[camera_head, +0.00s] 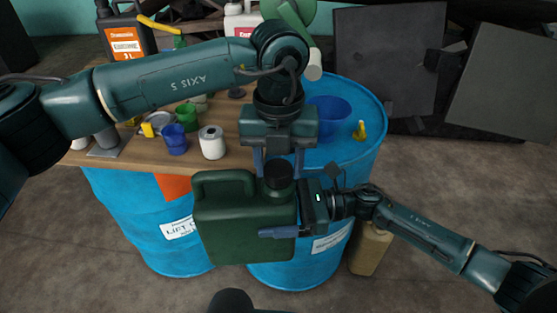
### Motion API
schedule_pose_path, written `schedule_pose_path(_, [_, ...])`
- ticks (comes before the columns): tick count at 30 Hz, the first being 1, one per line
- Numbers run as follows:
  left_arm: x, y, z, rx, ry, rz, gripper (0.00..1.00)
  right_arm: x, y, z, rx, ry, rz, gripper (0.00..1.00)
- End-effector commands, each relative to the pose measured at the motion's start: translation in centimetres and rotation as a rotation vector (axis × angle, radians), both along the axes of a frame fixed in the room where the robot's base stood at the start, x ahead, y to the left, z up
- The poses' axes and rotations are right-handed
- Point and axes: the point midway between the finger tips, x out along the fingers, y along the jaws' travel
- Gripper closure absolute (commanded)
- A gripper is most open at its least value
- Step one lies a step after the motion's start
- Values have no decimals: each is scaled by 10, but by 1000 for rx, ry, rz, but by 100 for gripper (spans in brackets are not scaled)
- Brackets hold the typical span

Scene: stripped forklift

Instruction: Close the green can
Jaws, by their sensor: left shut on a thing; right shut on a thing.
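The dark green can (228,222), with a moulded handle at its top left, is held upright in front of the table. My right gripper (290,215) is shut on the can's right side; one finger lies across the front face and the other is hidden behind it. A black cap (279,180) sits at the can's top right, over the neck. My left gripper (278,164) points down from above and is shut on the cap, a finger on each side. I cannot tell whether the cap is seated or threaded on the neck.
Blue drums (150,222) support a wooden board (120,155) with a blue cup (175,139), a green cup (187,115) and a white roll (212,142). A blue bowl (330,115) and a small yellow item (360,131) are on the right drum. Dark panels (388,60) lean behind.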

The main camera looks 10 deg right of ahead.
Motion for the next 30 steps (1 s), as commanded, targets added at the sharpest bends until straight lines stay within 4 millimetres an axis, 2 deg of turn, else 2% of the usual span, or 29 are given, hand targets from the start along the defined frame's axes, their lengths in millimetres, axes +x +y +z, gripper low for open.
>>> schedule_pose_path(1, [1, 2, 1, 4, -1, -106, 81, 2, 1, 8, 15, -7, 1, 87])
schedule_pose_path(21, [2, 3, 0, 4, -5, -1618, 81, 1, 0, 8, 14, -9, 3, 87])
schedule_pose_path(24, [3, 3, 0, 4, -6, -1785, 81, 1, 0, 8, 14, -9, 4, 87])
schedule_pose_path(29, [3, 4, 0, 5, -6, -1796, 81, 1, 0, 8, 14, -9, 5, 87])
schedule_pose_path(30, [3, 4, 0, 5, -6, -1795, 51, 1, 0, 8, 14, -9, 5, 87])
